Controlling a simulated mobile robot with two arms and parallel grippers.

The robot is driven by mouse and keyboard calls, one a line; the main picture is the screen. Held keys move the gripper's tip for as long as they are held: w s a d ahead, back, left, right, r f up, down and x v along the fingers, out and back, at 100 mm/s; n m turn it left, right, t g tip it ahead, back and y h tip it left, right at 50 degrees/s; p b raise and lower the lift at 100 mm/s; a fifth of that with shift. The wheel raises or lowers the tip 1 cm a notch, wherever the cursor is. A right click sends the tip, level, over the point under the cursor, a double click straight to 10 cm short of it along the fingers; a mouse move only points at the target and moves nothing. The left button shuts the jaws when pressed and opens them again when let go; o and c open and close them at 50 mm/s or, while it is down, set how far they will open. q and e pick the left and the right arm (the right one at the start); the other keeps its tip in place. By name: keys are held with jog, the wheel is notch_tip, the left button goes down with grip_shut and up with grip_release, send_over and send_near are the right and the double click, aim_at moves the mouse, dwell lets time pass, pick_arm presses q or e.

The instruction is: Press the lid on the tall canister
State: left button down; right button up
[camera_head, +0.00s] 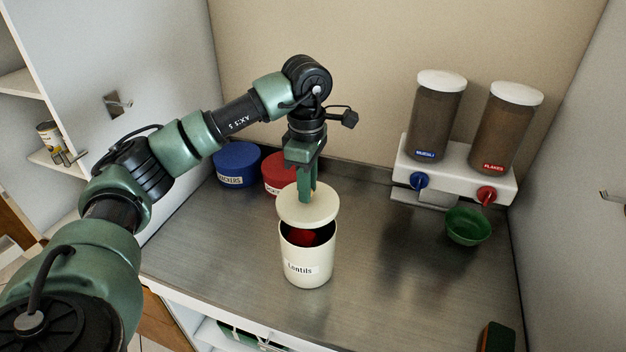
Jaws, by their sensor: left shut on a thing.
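The tall canister (308,266) is cream white, labelled "Lentils", and stands upright on the metal counter with red contents visible through its open mouth. Its round cream lid (309,211) is above the mouth, tilted, with a gap showing at the front. My left gripper (307,194) points down from above and is shut on the lid at its top middle. Whether the lid's far edge touches the canister rim is hidden.
A blue canister (237,164) and a red canister (279,173) stand behind, left of the lid. A dispenser (455,172) with two brown containers is on the back wall at right. A green bowl (468,227) sits below it. The counter's front right is mostly clear.

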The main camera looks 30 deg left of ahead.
aim_at(307, 207)
pick_arm(q)
jog(key=shift+s+f+b, duration=0.2)
jog(key=shift+f+b, duration=0.15)
jog(key=shift+f, duration=0.2)
jog(key=shift+s+f+b, duration=0.15)
jog(key=shift+f+b, duration=0.2)
jog(key=shift+f, duration=0.15)
jog(key=shift+w+f+b, duration=0.15)
jog(key=shift+f+b, duration=0.35)
jog(key=shift+f, duration=0.25)
jog(key=shift+w+f+b, duration=0.1)
jog(key=shift+f+b, duration=0.35)
jog(key=shift+f, duration=0.25)
pick_arm(e)
jog(key=shift+s+a+f, duration=0.15)
jog(key=shift+s+f, duration=0.35)
jog(key=shift+f, duration=0.4)
jog(key=shift+s+a+f, duration=0.1)
jog(key=shift+s+f, duration=0.35)
jog(key=shift+f, duration=0.4)
jog(key=shift+w+d+f, duration=0.1)
jog(key=shift+d, duration=0.1)
pick_arm(q)
jog(key=shift+f+b, duration=0.6)
jog(key=shift+b, duration=0.05)
pick_arm(e)
jog(key=shift+w+a+f, duration=0.1)
jog(key=shift+a+f, duration=0.05)
jog(key=shift+f, duration=0.45)
